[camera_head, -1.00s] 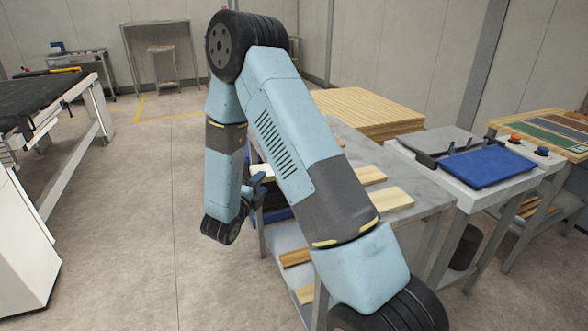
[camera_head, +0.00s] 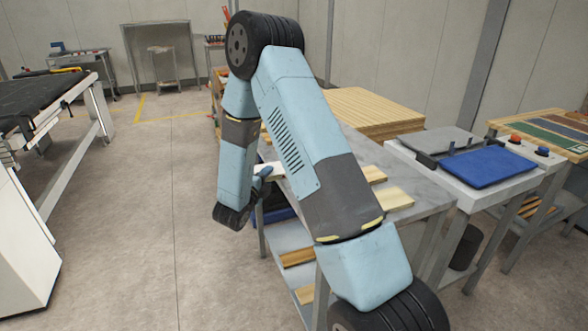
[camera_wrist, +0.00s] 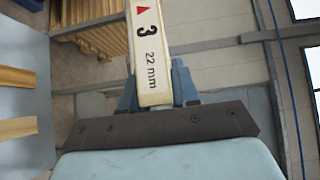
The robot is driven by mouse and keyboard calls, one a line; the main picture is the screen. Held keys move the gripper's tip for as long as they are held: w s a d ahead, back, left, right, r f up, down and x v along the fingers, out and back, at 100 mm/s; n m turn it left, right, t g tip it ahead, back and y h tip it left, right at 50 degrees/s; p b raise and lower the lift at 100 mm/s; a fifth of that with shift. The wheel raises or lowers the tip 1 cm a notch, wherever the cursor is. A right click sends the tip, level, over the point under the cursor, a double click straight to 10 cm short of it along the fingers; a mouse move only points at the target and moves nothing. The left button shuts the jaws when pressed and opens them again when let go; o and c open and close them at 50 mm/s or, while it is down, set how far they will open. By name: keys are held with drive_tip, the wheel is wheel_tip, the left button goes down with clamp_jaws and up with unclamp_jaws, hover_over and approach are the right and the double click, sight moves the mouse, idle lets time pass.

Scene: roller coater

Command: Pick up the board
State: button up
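In the wrist view, a pale board (camera_wrist: 150,55) marked with a red triangle, "3" and "22 mm" stands between the blue fingers of my gripper (camera_wrist: 157,92). The fingers are shut on its near end, and the rest runs up out of the picture. In the head view, my gripper (camera_head: 262,174) is at the left side of the grey table (camera_head: 425,200), with a pale piece of the board (camera_head: 264,168) showing beside it. My arm hides most of it. Other boards (camera_head: 396,199) lie on the tabletop, and two show in the wrist view (camera_wrist: 15,128).
A stack of wooden sheets (camera_head: 366,110) stands behind the table. More boards (camera_head: 298,257) lie on its lower shelf. A white bench with a blue pad (camera_head: 488,167) stands to the right. The floor left of my arm is clear up to the black-topped machine (camera_head: 40,95).

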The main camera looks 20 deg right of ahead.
clamp_jaws()
